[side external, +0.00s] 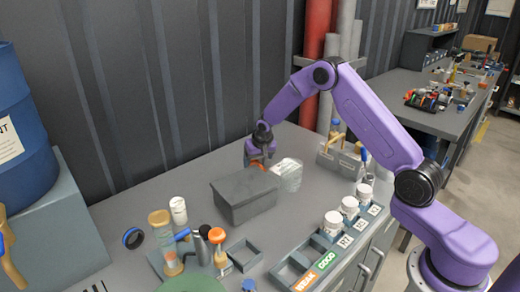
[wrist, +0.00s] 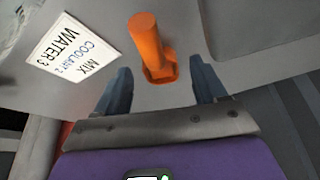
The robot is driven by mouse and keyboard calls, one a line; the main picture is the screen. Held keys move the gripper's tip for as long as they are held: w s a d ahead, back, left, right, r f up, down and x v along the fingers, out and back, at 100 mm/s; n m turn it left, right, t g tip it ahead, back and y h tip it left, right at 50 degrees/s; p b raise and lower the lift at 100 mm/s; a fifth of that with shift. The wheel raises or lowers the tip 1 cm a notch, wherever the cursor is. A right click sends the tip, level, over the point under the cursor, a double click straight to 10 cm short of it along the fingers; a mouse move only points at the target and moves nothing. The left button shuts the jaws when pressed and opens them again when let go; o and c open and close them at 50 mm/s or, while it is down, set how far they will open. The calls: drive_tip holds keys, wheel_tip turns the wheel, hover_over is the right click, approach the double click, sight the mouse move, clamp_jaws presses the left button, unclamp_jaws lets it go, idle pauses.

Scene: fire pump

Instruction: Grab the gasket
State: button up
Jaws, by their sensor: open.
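My gripper (side external: 259,158) is at the back of the grey bench, behind a dark grey box. It also shows in the wrist view (wrist: 159,80), with its two fingers open and apart. An orange piece (wrist: 150,45) with a rounded stem and a wider end lies between and ahead of the fingers, with a gap on each side. A dark ring with a blue edge (side external: 133,238) lies flat on the bench at the left, far from my gripper. It may be the gasket, but I cannot tell for sure.
The dark grey box (side external: 245,194) stands just in front of my gripper. A whitish clear container (side external: 288,175) is beside it on the right. A label sheet (wrist: 72,50) shows in the wrist view. White-lidded jars (side external: 349,208) and a tray line the right edge. Bottles and tools crowd the front left.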

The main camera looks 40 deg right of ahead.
sight(261, 167)
drive_tip(key=v, duration=1)
drive_tip(key=shift+s+a+r, duration=0.1)
drive_tip(key=shift+s+r, duration=0.05)
drive_tip(key=shift+s, duration=0.05)
